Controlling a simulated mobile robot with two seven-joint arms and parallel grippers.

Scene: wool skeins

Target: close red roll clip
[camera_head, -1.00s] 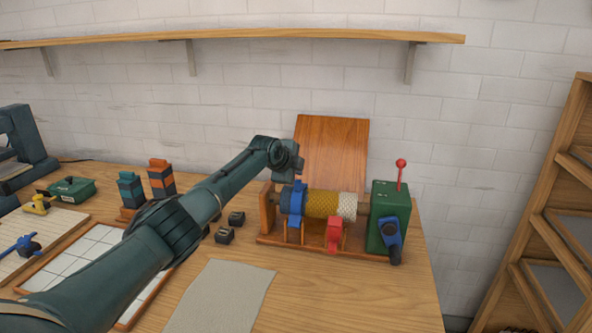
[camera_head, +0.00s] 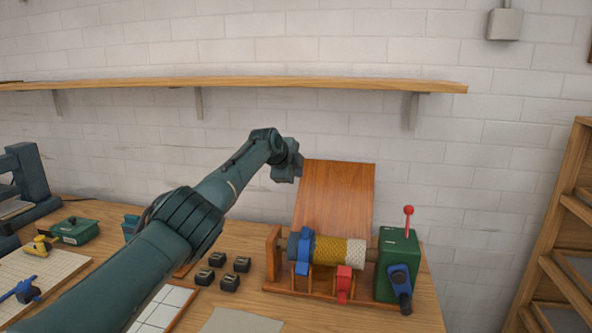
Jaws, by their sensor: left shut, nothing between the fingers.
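The red clip (camera_head: 344,283) sits at the front of the winding stand, below the white end of the roll. It looks lowered, with no red band over the top of the roll. The roll is yellow (camera_head: 328,250) with a white netted part (camera_head: 355,252) at its right. A blue clip (camera_head: 304,252) wraps around the roll's left end. My left gripper (camera_head: 289,170) is shut and empty, up and to the left of the red clip, beside the top of the brown slanted board. It touches no clip. My right gripper is not in view.
A green box (camera_head: 393,262) with a red-knobbed lever (camera_head: 408,216) and a blue crank (camera_head: 400,284) stands right of the roll. Several small black blocks (camera_head: 229,283) lie left of the stand. The brown board (camera_head: 337,195) rises behind it. A wooden shelf (camera_head: 300,83) crosses the wall above.

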